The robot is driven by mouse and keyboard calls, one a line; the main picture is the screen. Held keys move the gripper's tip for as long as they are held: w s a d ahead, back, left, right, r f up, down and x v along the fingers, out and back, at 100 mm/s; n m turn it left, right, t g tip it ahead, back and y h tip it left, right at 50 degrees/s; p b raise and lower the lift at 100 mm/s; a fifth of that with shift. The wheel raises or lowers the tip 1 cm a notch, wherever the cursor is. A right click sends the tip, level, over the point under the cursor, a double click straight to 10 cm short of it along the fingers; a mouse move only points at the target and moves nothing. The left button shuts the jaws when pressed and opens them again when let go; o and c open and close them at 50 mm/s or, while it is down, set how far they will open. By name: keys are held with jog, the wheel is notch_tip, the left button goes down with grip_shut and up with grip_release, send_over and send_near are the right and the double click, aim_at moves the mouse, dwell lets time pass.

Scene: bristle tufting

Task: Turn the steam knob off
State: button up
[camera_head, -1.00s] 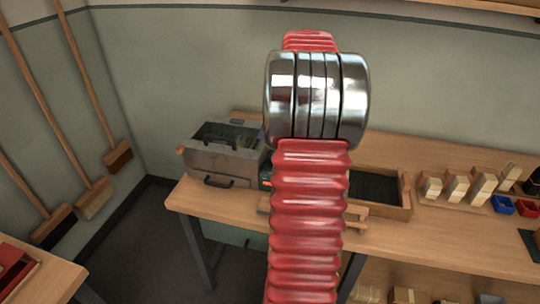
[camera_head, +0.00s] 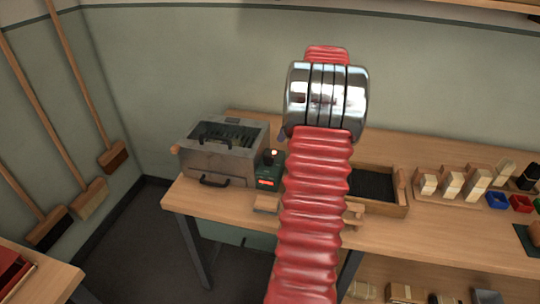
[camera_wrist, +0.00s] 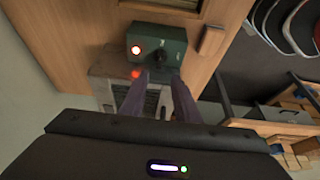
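The steam control is a dark green box (camera_head: 268,172) on the bench, beside a grey metal steamer box (camera_head: 216,163). Label marks by the knob are too small to read. My gripper (camera_wrist: 160,78) is open and empty, its two fingers apart just short of the knob, which appears between them. I cannot tell if they touch it. In the head view my red arm hides the gripper.
A wooden tray (camera_head: 407,198) with dark bristles lies right of my arm. Wooden blocks (camera_head: 452,185), a blue bin (camera_head: 497,201) and a red bin (camera_head: 521,204) stand further right. Brooms (camera_head: 90,198) lean on the left wall. The steamer has a front handle (camera_head: 214,181).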

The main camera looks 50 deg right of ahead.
aim_at(269, 157)
jog(key=x, duration=1.2)
jog(key=shift+c, duration=0.6)
grip_shut()
jog(key=shift+a, duration=0.3)
jog(key=shift+d, duration=0.1)
